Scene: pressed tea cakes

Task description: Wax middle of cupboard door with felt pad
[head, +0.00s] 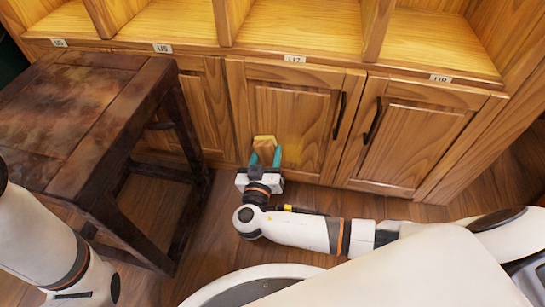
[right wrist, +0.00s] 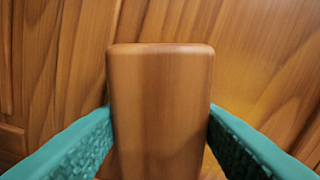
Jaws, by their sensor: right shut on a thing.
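The felt pad, a tan-brown block with rounded corners (right wrist: 160,95), is clamped between the teal fingers of my right gripper (head: 264,157). In the head view the pad (head: 264,141) is at the lower left part of the middle cupboard door (head: 258,75), a wooden door with a dark handle at its right side. The door's wood grain fills the background of the right wrist view. A paler sheen shows on the panel to the right of the pad. The pad's door-side face is hidden, so I cannot tell whether it touches. My left gripper is out of view.
A dark wooden stool (head: 75,130) stands close on the left, in front of the left door (head: 205,115). Another door (head: 415,140) is on the right. Open shelves (head: 300,30) with small labels run above. Wooden floor (head: 180,255) shows below.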

